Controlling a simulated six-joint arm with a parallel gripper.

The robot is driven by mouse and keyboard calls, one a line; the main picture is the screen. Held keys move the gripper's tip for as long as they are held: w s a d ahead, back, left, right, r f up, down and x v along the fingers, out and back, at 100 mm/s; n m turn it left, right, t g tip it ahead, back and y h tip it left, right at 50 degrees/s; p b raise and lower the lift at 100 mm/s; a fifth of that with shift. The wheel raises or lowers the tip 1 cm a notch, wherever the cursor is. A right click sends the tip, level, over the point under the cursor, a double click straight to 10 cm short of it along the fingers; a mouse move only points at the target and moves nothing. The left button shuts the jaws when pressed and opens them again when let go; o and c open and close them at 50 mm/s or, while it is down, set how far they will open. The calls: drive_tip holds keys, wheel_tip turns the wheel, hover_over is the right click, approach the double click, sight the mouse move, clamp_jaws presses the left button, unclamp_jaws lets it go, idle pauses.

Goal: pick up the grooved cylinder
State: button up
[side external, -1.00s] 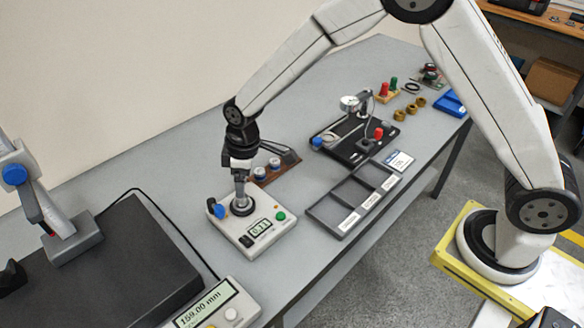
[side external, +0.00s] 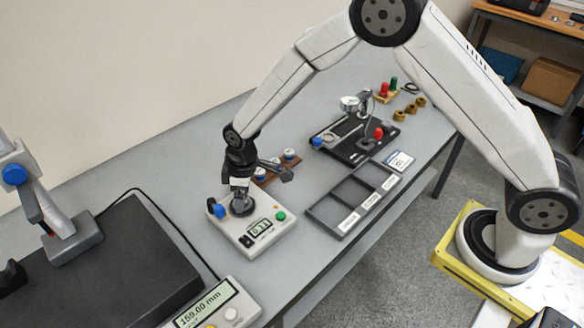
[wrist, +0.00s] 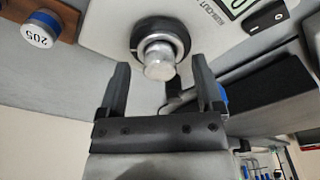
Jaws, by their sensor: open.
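The grooved cylinder (wrist: 159,62) is a shiny silver piece with a rounded end, standing in a black ring (wrist: 143,31) on a white gauge unit (wrist: 110,22). In the side external view the white gauge unit (side external: 262,240) shows a digital display, with a blue knob and a green button. There my gripper (side external: 240,196) is right above the black ring and hides most of the cylinder. In the wrist view my gripper (wrist: 160,66) is open, one finger on each side of the cylinder with gaps between. The cylinder's groove cannot be made out.
A brown rack (side external: 275,172) with blue-ended pieces stands just behind the gauge unit. A grey tray (side external: 318,212) with compartments lies to the right. A black plate (side external: 110,275) and a display box (side external: 215,305) are at left and front.

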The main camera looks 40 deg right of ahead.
clamp_jaws()
idle(0.3)
drive_tip(key=shift+r, duration=0.15)
drive_tip(key=shift+r, duration=1.5)
drive_tip(key=s+d+r, duration=0.4)
drive_tip(key=s+r, duration=0.5)
drive_tip(key=s, duration=0.4)
drive_tip(key=shift+s+r, duration=0.2)
drive_tip(key=shift+r, duration=0.15)
